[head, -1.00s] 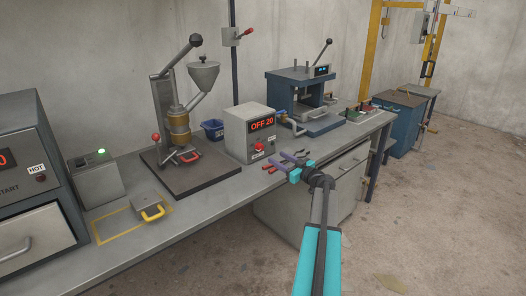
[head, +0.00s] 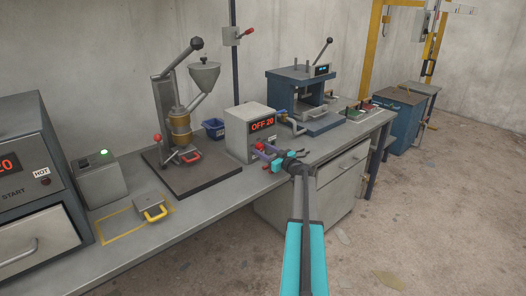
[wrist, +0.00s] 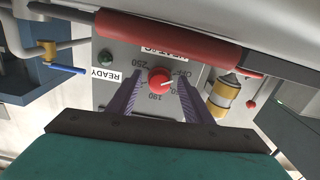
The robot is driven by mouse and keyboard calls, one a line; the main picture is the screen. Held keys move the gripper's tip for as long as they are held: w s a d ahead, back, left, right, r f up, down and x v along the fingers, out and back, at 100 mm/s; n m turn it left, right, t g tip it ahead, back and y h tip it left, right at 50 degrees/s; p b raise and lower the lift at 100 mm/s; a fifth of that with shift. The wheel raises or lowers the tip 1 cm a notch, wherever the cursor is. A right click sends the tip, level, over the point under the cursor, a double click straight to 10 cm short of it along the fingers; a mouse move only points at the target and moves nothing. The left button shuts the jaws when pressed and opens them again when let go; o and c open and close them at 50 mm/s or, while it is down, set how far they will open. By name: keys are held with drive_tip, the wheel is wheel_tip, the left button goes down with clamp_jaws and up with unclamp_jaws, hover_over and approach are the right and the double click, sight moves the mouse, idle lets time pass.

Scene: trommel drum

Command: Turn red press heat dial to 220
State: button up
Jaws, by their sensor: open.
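The red heat dial (wrist: 160,80) is on the front panel of the grey control box (head: 235,132). In the wrist view the panel appears upside down, and the dial's white mark points toward OFF. In the head view my gripper (head: 257,151) is close in front of the panel.
A lever press (head: 178,125) stands left of the box, a blue press (head: 282,82) right.

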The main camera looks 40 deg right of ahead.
drive_tip(key=c, duration=0.9)
drive_tip(key=shift+a+f, duration=0.1)
drive_tip(key=shift+f, duration=0.05)
drive_tip(key=shift+c, duration=0.8)
